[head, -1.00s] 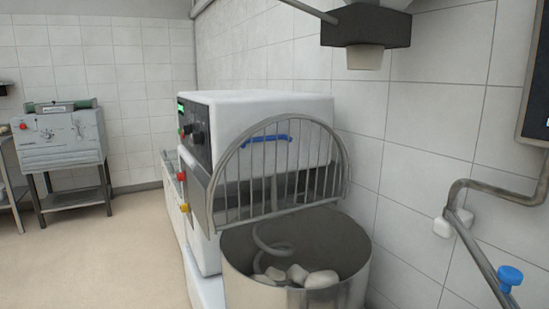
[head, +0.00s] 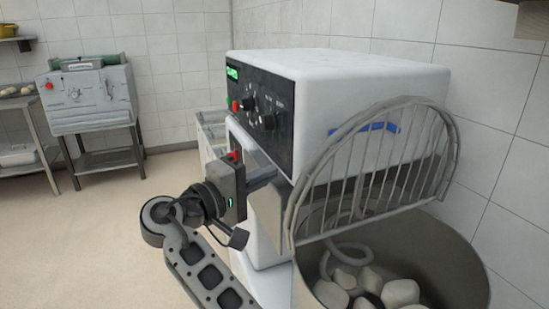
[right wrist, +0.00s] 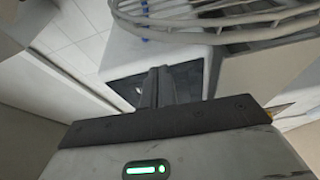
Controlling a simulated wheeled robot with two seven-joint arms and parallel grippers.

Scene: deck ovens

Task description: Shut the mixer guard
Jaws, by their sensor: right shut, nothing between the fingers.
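The mixer guard (head: 385,165), an arched grey wire grille, stands raised above the mixer bowl (head: 455,250). My left gripper is not in view.
Several pale dough pieces (head: 400,291) lie in the bowl around the spiral hook (head: 345,252). The tiled wall (head: 505,150) is close behind on the right. A grey machine on a stand (head: 90,95) is at the far left. The floor (head: 90,230) between is clear.

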